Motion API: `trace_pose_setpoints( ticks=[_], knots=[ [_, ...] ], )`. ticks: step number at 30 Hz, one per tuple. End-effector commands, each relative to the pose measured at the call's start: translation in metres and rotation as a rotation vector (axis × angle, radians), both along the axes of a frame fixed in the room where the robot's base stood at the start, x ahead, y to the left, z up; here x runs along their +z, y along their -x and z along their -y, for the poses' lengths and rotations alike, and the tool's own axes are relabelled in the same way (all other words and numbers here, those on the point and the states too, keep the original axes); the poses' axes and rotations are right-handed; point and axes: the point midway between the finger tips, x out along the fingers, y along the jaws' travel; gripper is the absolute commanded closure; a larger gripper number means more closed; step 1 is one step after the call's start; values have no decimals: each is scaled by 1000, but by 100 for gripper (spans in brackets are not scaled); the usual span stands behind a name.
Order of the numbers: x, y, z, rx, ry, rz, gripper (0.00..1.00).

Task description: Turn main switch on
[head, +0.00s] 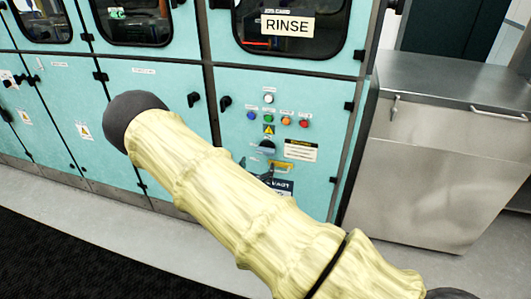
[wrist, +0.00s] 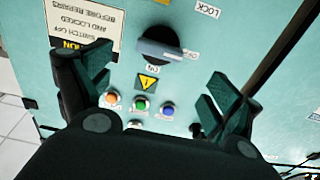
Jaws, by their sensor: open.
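The main switch (wrist: 165,48) is a dark grey rotary knob on the teal cabinet panel. In the wrist view it sits upper middle, with its bar lying roughly level. Its right end is near a small label that I cannot read surely. In the head view the switch (head: 266,147) shows below the row of coloured buttons, just above my yellow-sleeved arm. My gripper (wrist: 158,75) is open and empty, with its fingers spread left and right. The knob lies ahead, between and beyond the fingers; I see no contact. My arm mostly hides the gripper in the head view.
Orange, green and blue buttons (wrist: 140,103) and a yellow warning triangle (wrist: 148,83) are close to the switch. A black door handle (head: 224,102) sticks out left of the buttons. A steel cabinet (head: 425,160) stands at right. Grey floor is clear in front.

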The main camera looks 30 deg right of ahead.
Motion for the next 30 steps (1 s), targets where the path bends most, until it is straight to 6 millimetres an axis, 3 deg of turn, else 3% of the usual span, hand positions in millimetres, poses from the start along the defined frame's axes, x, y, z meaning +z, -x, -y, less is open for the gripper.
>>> trace_pose_setpoints(
  ticks=[18, 30],
  knots=[
    [0, -56, 68, -1, -2, -3, 9],
    [-1, -65, 79, 0, -1, -5, 9]
  ],
)
